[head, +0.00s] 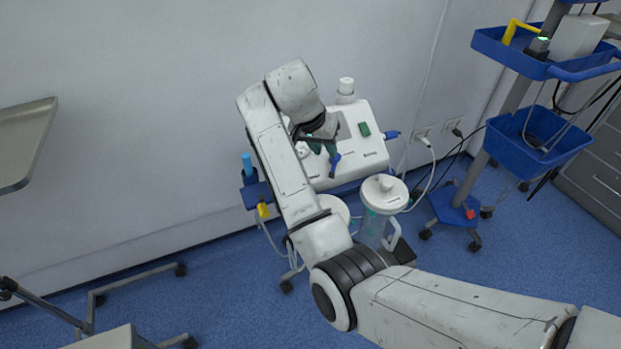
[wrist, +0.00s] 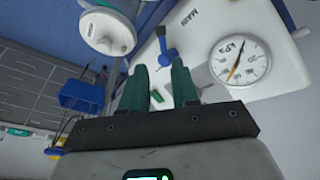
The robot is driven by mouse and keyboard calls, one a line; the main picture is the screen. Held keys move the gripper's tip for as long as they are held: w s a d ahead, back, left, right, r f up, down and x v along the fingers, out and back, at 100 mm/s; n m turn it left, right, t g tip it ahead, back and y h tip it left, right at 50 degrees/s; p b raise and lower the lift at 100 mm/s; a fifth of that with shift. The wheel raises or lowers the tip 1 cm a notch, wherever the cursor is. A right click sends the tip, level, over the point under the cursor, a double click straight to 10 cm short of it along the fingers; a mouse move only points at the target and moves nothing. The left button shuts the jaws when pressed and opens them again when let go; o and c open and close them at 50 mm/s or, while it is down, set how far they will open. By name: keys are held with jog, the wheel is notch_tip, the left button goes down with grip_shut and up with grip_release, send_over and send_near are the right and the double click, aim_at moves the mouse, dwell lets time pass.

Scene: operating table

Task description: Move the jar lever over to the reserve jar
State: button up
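The jar lever is blue and sits on the front of a white suction unit (head: 358,150); in the head view the lever (head: 335,163) shows just below my gripper (head: 323,146). In the wrist view the lever (wrist: 166,46) lies just ahead of my gripper (wrist: 159,64), whose green fingers are apart with nothing held. I cannot tell whether the lever's end is between the fingertips. A lidded jar (head: 383,195) hangs below the unit on the right; another jar (head: 333,208) is partly hidden by my arm. No reserve label is readable; "MAIN" is printed beside the lever.
A round gauge (wrist: 240,60) is on the unit's face near my gripper. A green switch (head: 364,129) is on its right side. A trolley with blue trays (head: 540,135) stands at the right.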

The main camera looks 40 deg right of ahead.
aim_at(333, 168)
jog(key=x, duration=0.5)
jog(key=b+x, duration=0.1)
jog(key=x, duration=0.4)
jog(key=shift+w+f, duration=0.2)
jog(key=shift+w, duration=0.05)
grip_shut()
